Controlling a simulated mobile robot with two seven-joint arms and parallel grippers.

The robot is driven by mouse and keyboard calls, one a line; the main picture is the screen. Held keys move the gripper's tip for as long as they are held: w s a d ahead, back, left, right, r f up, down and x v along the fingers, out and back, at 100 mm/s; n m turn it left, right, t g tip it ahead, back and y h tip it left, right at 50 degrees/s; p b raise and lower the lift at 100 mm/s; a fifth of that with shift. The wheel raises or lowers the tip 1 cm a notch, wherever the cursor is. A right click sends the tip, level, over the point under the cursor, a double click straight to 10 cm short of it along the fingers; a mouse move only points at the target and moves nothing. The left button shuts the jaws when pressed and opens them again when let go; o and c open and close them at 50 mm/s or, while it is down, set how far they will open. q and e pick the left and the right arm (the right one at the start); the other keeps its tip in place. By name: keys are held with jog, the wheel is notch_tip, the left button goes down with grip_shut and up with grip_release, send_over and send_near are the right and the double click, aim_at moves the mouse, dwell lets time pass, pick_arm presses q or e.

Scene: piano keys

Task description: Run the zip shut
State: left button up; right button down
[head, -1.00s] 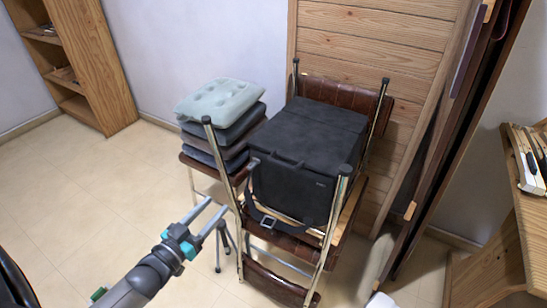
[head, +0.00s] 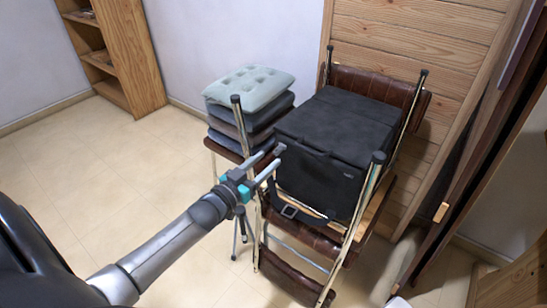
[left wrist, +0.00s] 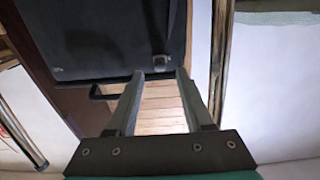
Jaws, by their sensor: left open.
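A black box-shaped bag (head: 335,127) sits on a chair of brown leather and metal tubes, with a buckled strap (head: 288,211) hanging at its front. I cannot make out its zip in the head view. My left gripper (head: 276,158) is open and empty, its fingertips beside the bag's left front edge; I cannot tell if they touch it. In the left wrist view the open fingers (left wrist: 160,75) point at the dark bag (left wrist: 105,40), near a strap with a small metal-looking fitting (left wrist: 159,62). My right gripper is not in view.
Several cushions (head: 249,85) are stacked left of the bag. Metal chair posts (head: 362,205) rise around the bag. A wooden panel (head: 420,45) stands behind, and a shelf (head: 125,55) is at the far left. The floor (head: 90,170) at left is clear.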

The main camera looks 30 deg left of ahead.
aim_at(274, 154)
pick_arm(q)
jog(key=shift+w+d+b, duration=0.15)
jog(key=shift+w+b, duration=0.5)
jog(key=shift+w, duration=1.35)
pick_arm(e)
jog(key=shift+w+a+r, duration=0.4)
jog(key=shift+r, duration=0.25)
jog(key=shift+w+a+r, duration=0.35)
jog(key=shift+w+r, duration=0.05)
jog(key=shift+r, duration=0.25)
pick_arm(q)
grip_shut()
